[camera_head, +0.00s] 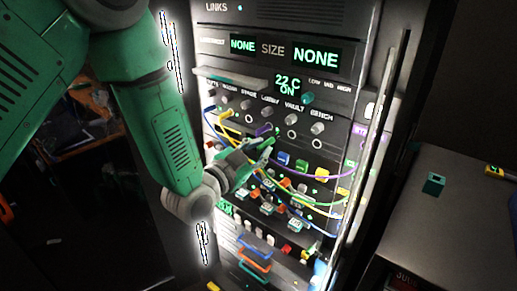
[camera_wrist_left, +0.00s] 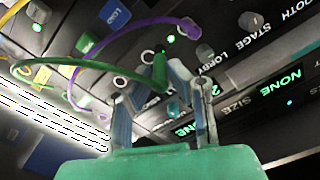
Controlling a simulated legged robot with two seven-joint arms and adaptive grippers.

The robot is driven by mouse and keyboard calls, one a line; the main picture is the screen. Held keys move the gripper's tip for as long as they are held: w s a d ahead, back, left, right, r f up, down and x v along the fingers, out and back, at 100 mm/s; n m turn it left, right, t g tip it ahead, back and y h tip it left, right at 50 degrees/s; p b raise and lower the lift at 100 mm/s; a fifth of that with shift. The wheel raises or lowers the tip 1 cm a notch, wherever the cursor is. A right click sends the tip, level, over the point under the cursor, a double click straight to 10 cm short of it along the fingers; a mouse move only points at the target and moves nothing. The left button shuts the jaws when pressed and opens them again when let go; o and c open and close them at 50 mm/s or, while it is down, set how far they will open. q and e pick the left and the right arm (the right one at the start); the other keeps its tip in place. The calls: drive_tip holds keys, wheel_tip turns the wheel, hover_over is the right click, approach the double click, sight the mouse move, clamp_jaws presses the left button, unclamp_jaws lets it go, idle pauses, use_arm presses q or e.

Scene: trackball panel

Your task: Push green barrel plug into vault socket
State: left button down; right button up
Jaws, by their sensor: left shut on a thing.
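My left gripper (camera_head: 260,150) is at the front of the rack panel, below the row of grey knobs. It is shut on the green barrel plug (camera_head: 267,142). The left wrist view shows the plug (camera_wrist_left: 160,68) between the two fingers of the left gripper (camera_wrist_left: 162,82), close to the panel; I cannot tell whether it touches a socket. A green cable (camera_wrist_left: 95,107) arcs near it. The VAULT label (camera_head: 294,107) stands above a knob, with a ring-shaped socket (camera_head: 291,132) below, right of the plug. My right gripper is not in view.
Yellow, blue and purple cables (camera_head: 316,173) hang across the panel beside and below the gripper. Several coloured plugs and knobs sit lower down. A vertical handle bar (camera_head: 372,150) runs along the rack's right side. A side table (camera_head: 430,230) carries a green block (camera_head: 433,184).

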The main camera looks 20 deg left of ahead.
use_arm(q)
drive_tip(key=shift+s+d+r+h, duration=0.1)
drive_tip(key=shift+d+r+h, duration=0.05)
drive_tip(key=shift+d, duration=0.7)
drive_tip(key=shift+s+d+r+h, duration=0.1)
drive_tip(key=shift+d+h, duration=0.05)
drive_tip(key=shift+d, duration=0.7)
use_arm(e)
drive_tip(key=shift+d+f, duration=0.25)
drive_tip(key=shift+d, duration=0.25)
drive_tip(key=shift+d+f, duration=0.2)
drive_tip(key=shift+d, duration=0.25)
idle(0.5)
